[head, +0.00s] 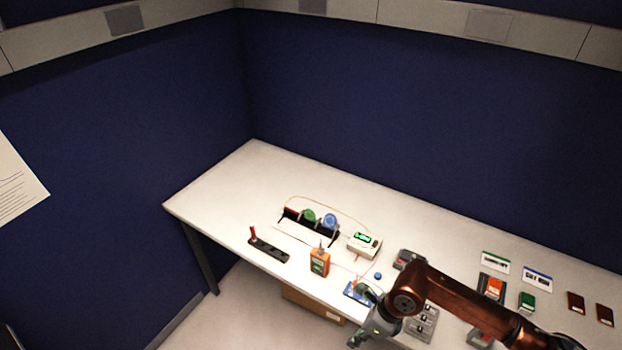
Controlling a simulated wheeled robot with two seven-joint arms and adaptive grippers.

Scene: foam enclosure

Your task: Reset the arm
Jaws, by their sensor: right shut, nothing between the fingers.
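My right arm, copper-coloured, comes in from the lower right over the front edge of the white table (220,190). My right gripper (368,322) is at the table's front edge, shut and empty. It is beside a small blue board (355,290) and partly covers it. The arm hides part of the table and some things under it. My left gripper is not in view.
An orange meter (320,262), a white device with a green display (364,245), a rack with green and blue spools (309,231) and a black strip (268,250) stand left of the gripper. Several small cards and modules lie at right. The table's back left is clear.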

